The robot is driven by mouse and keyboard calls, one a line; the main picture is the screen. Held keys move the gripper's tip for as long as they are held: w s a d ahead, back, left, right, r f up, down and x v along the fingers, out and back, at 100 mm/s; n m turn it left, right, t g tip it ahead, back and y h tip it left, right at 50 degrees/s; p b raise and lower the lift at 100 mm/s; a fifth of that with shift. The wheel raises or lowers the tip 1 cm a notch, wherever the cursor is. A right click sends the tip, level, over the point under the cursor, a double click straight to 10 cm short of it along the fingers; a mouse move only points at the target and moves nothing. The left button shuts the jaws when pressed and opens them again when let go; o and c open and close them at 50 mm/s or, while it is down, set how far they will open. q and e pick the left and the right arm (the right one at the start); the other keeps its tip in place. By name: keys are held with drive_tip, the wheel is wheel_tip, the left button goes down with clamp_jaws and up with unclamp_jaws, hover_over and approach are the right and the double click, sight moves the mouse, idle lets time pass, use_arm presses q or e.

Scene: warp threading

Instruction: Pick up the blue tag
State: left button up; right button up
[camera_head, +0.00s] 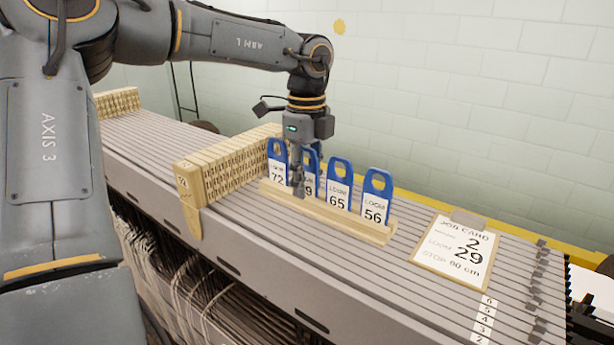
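Several blue tags with white labels stand upright in a row in a wooden holder (345,222). They include tag 72 (277,160), a tag ending in 9 (312,160), tag 65 (340,180) and tag 56 (376,198). My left gripper (298,188) points down at the tag ending in 9 and hides the left part of its label. Its fingers look close together, but I cannot tell whether they are shut on this tag. My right gripper is not in view.
A job card (455,250) reading "LOOM 29" lies on the slatted top right of the holder. A wooden block row (225,165) stands left of the holder. Number labels (483,318) and dark clips (538,290) lie at the right end. A tiled wall stands behind.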

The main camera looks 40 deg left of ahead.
use_arm(q)
drive_tip(key=shift+r, duration=0.1)
clamp_jaws()
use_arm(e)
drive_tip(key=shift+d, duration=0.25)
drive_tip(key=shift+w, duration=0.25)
use_arm(q)
drive_tip(key=shift+r, duration=0.1)
drive_tip(key=shift+r, duration=0.3)
wheel_tip(320, 180, up, 2)
drive_tip(key=shift+r+b, duration=0.15)
drive_tip(key=shift+b, duration=0.35)
drive_tip(key=s+d+r+b, duration=0.4)
drive_tip(key=s+d+r, duration=0.4)
drive_tip(key=d+r, duration=0.2)
drive_tip(key=shift+s+d, duration=0.3)
drive_tip(key=shift+d, duration=0.25)
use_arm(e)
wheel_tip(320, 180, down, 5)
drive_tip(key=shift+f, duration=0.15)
